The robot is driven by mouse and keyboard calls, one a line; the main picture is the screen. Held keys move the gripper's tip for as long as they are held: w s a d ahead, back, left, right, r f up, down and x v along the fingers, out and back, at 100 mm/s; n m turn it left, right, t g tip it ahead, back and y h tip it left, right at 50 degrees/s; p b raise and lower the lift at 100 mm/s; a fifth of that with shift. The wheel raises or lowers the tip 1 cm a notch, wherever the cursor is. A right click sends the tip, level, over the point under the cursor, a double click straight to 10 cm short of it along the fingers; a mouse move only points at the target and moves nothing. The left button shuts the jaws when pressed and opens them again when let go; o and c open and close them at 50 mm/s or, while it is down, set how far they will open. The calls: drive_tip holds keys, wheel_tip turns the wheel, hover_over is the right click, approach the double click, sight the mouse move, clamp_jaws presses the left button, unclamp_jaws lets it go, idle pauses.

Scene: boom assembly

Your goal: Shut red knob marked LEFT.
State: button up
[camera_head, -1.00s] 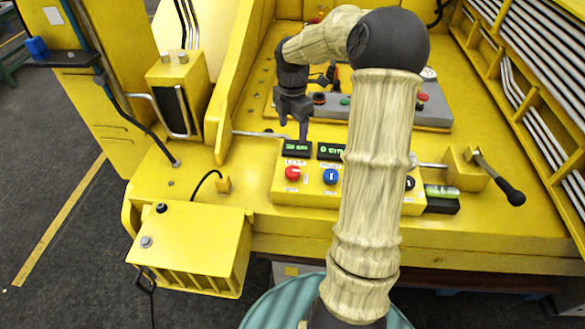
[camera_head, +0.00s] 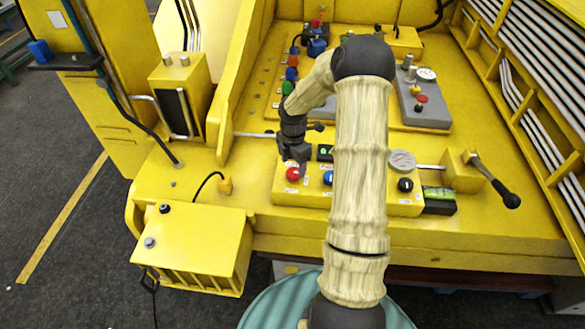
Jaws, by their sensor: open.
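The red knob (camera_head: 292,174) sits at the left end of the yellow control box (camera_head: 283,194), below a small white label. The label is too small to read clearly. My gripper (camera_head: 301,171) is just above and right of the red knob, pointing down, its fingers close to it. Whether they touch the knob I cannot tell. The gripper is open. A black knob (camera_head: 405,185) is further right on the same box.
A lever with a black grip (camera_head: 511,200) stands right of the box. Behind are a grey panel (camera_head: 425,105) with red and yellow buttons and a row of coloured knobs (camera_head: 291,74). A yellow wall (camera_head: 232,80) rises on the left. A yellow case (camera_head: 195,245) is at front left.

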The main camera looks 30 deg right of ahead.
sight(294, 172)
drive_tip(key=f, duration=0.3)
drive_tip(key=shift+s+f, duration=0.1)
drive_tip(key=shift+s, duration=0.1)
drive_tip(key=shift+w+f, duration=0.1)
drive_tip(key=shift+f, duration=0.1)
drive_tip(key=shift+c, duration=0.2)
drive_tip(key=c, duration=1)
drive_tip(key=shift+o, duration=0.2)
